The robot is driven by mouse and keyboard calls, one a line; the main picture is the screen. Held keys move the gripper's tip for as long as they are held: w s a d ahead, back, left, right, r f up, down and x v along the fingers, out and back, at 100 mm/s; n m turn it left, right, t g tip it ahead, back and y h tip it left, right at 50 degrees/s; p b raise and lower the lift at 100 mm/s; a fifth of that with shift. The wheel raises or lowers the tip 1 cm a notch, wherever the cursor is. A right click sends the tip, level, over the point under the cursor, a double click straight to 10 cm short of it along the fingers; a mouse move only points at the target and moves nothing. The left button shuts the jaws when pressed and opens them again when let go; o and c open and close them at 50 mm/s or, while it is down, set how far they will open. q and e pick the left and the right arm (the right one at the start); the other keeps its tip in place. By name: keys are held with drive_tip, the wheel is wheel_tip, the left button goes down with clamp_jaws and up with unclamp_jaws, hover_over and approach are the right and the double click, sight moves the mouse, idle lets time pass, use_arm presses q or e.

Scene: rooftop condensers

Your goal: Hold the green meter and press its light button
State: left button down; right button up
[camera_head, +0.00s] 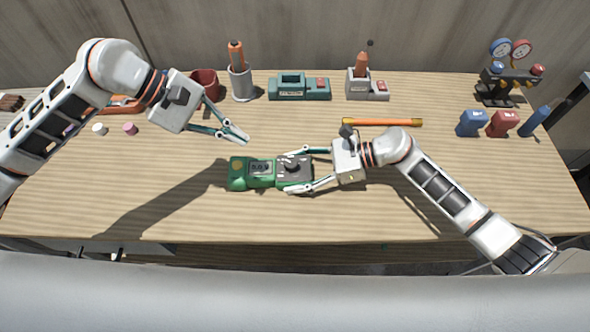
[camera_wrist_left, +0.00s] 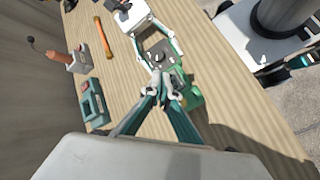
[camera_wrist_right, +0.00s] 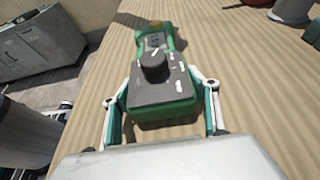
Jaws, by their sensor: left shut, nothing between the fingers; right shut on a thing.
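The green meter (camera_head: 262,170) lies on the wooden table in the middle of the head view, with a dark face, a small display and a round dial. In the right wrist view the meter (camera_wrist_right: 163,85) sits between the fingers, its dial toward me. My right gripper (camera_head: 300,170) is shut on the meter's right end, one finger along each long side. My left gripper (camera_head: 244,138) is shut and empty, above and just behind the meter. In the left wrist view its closed fingertips (camera_wrist_left: 160,85) overlap the meter (camera_wrist_left: 186,92) and hide part of it. I cannot make out the light button.
Behind stand a teal device (camera_head: 299,88), a grey cup with an orange-handled tool (camera_head: 241,82) and a grey holder (camera_head: 366,88). An orange bar (camera_head: 382,122) lies behind my right gripper. Blue and red blocks (camera_head: 503,123) and a gauge set (camera_head: 510,80) are at right. The front left table is clear.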

sight(234, 165)
use_arm(q)
drive_tip(key=shift+n+t+h, duration=0.3)
drive_tip(key=shift+n+t, duration=0.1)
drive_tip(key=shift+n, duration=0.4)
drive_tip(key=shift+w+a+f, duration=0.1)
drive_tip(key=shift+a+f, duration=0.35)
drive_tip(key=shift+f, duration=1.05)
drive_tip(key=shift+w+a+f, duration=0.1)
drive_tip(key=shift+a+f, duration=0.4)
drive_tip(key=shift+f, duration=1)
drive_tip(key=shift+w+a+f, duration=0.1)
drive_tip(key=shift+a+f, duration=0.35)
drive_tip(key=shift+f, duration=1.05)
drive_tip(key=shift+f, duration=0.15)
drive_tip(key=shift+f, duration=0.3)
drive_tip(key=shift+r, duration=0.45)
drive_tip(key=shift+r, duration=3.05)
